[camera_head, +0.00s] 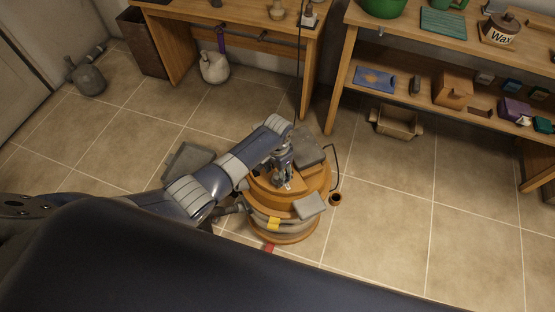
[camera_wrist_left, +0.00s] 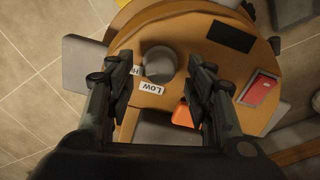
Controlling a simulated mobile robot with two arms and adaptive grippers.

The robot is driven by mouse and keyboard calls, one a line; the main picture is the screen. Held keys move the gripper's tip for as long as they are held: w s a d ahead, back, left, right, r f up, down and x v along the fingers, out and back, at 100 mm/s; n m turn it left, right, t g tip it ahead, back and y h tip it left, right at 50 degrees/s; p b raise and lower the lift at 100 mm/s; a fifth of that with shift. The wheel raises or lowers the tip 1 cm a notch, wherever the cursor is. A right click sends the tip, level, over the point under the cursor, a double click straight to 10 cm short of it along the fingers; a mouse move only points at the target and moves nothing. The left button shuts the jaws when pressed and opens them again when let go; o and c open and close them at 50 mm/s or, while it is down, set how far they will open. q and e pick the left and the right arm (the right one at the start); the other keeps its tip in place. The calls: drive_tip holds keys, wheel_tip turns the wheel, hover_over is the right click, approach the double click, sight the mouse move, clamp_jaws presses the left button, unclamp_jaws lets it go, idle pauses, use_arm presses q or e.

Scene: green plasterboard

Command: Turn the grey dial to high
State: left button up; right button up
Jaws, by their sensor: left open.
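The grey dial (camera_wrist_left: 160,64) is a round knob on a wooden disc-shaped top (camera_wrist_left: 198,42), seen in the left wrist view. A white "LOW" label (camera_wrist_left: 151,88) lies beside it, and a second label (camera_wrist_left: 136,70), partly hidden by a finger, shows an "H". My left gripper (camera_wrist_left: 163,92) is open, its two fingers on either side of the dial with gaps visible. In the head view, my left gripper (camera_head: 284,182) points down over the round wooden unit (camera_head: 262,196); the dial is hard to make out there. My right gripper is not in view.
An orange piece (camera_wrist_left: 183,114), a black rectangle (camera_wrist_left: 231,37) and a red card (camera_wrist_left: 259,90) are on the wooden top. Grey flaps stick out around the unit.

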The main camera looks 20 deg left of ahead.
sight(277, 176)
use_arm(q)
wheel_tip(277, 176, up, 10)
drive_tip(key=shift+f, duration=0.15)
idle(0.7)
drive_tip(key=s+d+f, duration=0.1)
drive_tip(key=s, duration=0.5)
drive_tip(key=s+a+r+n+t, duration=0.2)
drive_tip(key=s+a+r, duration=0.15)
drive_tip(key=s, duration=0.55)
drive_tip(key=s+a+r+n+t, duration=0.25)
drive_tip(key=s+r, duration=0.25)
drive_tip(key=s, duration=0.5)
wheel_tip(277, 176, down, 25)
drive_tip(key=s+g, duration=0.1)
drive_tip(key=g, duration=0.1)
drive_tip(key=s+a+f, duration=0.2)
drive_tip(key=s+f, duration=0.6)
drive_tip(key=s+a+f+g, duration=0.1)
drive_tip(key=s+f, duration=0.8)
drive_tip(key=shift+s+a, duration=0.15)
drive_tip(key=shift+a, duration=0.2)
